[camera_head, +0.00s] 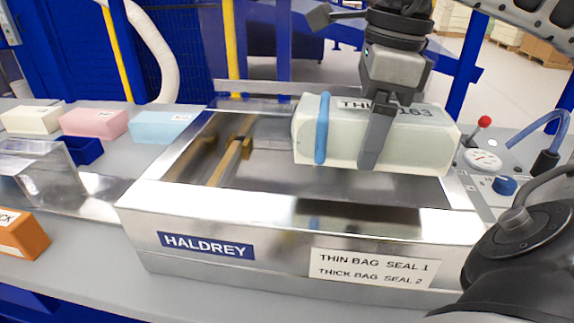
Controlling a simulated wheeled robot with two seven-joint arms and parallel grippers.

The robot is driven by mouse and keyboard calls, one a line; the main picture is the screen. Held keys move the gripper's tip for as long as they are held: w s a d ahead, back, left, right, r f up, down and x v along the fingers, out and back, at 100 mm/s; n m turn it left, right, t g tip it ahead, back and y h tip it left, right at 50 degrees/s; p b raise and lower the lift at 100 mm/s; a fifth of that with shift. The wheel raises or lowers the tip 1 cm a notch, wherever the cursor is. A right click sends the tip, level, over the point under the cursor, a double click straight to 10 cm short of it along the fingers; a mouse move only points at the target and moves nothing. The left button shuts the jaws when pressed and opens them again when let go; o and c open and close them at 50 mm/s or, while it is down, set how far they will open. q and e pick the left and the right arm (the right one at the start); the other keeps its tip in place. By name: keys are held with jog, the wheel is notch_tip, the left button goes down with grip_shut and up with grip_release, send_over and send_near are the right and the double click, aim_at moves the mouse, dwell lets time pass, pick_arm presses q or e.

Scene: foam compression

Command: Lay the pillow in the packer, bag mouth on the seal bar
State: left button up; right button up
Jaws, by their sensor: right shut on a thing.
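The pillow (425,140) is a pale, blocky foam piece in a clear bag with a blue band (322,128) around its left part. Its top print is partly hidden by a finger. My right gripper (377,135) is shut on the pillow from above, near its middle. The pillow appears held above the right part of the packer's chamber. The packer (150,197) is a shiny metal box with an open top and a HALDREY plate. A brass-coloured bar (230,162), seemingly the seal bar, lies left of the pillow, apart from it. My left gripper is out of view.
White (32,120), pink (94,123) and light blue (163,127) blocks stand at the left back. A clear cover (40,172) and an orange block (20,235) are at left. A gauge (483,160) and red-knobbed lever (484,122) stand right of the packer.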

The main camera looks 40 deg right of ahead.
jog(key=w+f+p, duration=0.1)
jog(key=w, duration=0.1)
jog(key=w+f+p, duration=0.1)
jog(key=w, duration=0.2)
jog(key=w+f, duration=0.2)
jog(key=shift+w+a+p, duration=0.35)
jog(key=shift+w+p, duration=0.05)
send_over(289, 186)
jog(key=s, duration=0.1)
notch_tip(289, 186, down, 4)
jog(key=shift+s+d+f, duration=0.1)
jog(key=shift+d+f, duration=0.05)
jog(key=shift+f, duration=0.05)
jog(key=shift+w+f, duration=0.3)
jog(key=shift+f, duration=0.05)
notch_tip(289, 186, down, 4)
jog(key=shift+w+r, duration=0.15)
jog(key=shift+r, duration=0.1)
